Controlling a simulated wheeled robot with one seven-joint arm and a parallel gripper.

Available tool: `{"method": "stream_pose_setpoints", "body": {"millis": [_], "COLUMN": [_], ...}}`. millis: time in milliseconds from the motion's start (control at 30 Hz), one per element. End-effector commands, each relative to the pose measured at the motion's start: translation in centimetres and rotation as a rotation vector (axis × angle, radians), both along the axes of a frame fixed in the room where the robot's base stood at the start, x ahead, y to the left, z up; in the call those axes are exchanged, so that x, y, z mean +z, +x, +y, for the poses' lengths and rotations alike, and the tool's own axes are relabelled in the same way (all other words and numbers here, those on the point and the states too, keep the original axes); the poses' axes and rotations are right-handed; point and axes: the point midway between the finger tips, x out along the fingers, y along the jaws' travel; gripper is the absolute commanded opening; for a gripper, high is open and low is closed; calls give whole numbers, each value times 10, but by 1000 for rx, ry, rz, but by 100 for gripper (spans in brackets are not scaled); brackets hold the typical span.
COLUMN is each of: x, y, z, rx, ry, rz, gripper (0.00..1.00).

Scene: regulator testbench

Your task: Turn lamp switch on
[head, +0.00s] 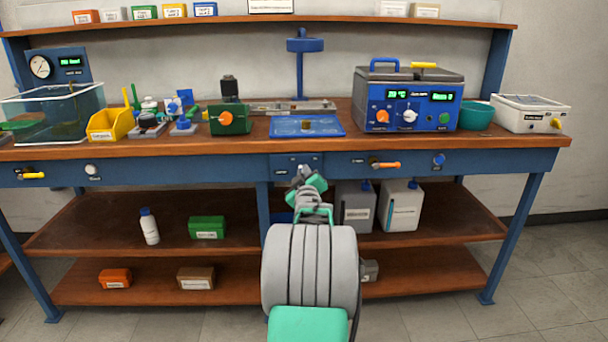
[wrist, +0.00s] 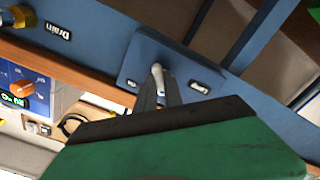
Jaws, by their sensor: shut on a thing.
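In the head view my gripper (head: 305,172) reaches the plate from below.
The blue front rail (head: 220,170) also carries an orange-handled valve (head: 385,165) and a blue knob (head: 438,159) to the right. Above is the wooden benchtop (head: 390,145) with a blue bath unit (head: 408,100).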

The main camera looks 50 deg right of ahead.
Motion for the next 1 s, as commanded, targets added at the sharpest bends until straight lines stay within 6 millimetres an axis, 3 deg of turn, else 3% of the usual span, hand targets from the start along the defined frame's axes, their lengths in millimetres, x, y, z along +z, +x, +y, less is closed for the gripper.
{"method": "stream_pose_setpoints", "body": {"millis": [367, 1000], "x": [-2, 0], "y": [0, -1], "z": [0, -1], "rx": [0, 0], "ry": [96, 481], "rz": [-111, -552], "gripper": [0, 0]}}
